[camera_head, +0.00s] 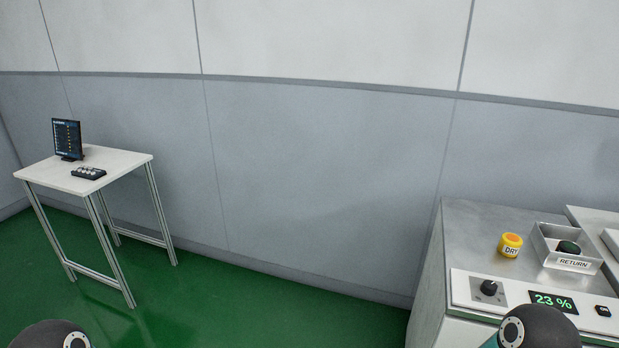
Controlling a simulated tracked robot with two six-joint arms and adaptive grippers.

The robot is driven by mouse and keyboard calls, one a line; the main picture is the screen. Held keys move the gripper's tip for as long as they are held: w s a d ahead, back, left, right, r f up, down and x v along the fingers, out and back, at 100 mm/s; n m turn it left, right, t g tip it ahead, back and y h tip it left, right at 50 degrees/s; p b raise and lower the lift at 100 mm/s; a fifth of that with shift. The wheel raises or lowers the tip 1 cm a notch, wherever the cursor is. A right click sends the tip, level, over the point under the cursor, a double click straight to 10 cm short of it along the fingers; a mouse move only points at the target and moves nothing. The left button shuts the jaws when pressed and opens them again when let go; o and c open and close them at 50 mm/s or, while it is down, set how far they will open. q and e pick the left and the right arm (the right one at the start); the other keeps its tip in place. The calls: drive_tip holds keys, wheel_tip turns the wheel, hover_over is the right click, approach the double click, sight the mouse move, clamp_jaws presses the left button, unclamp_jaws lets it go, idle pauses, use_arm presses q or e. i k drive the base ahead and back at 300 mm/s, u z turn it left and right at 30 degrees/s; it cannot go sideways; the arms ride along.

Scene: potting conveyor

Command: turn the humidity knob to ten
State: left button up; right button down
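A small black knob (489,287) sits on the white sloped front panel of the grey metal cabinet at the right. Next to it, a green display (553,301) reads 23 %. A grey arm joint of mine covers part of the panel's lower edge below the display. Another arm joint of mine shows at the bottom left edge. Neither of my grippers is in view.
The cabinet top (480,222) carries a yellow-orange DRY button (510,245) and a dark green button (568,248) in a RETURN box (573,264). A black switch (602,311) is right of the display. A white table (125,165) with a screen (67,139) stands left. Green floor between is clear.

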sight(489, 288)
drive_tip(key=u, duration=1.45)
drive_tip(key=i, duration=0.1)
drive_tip(key=z, duration=2.95)
drive_tip(key=k, duration=1.25)
drive_tip(key=u, duration=0.65)
drive_tip(key=i, duration=1.95)
drive_tip(key=z, duration=0.55)
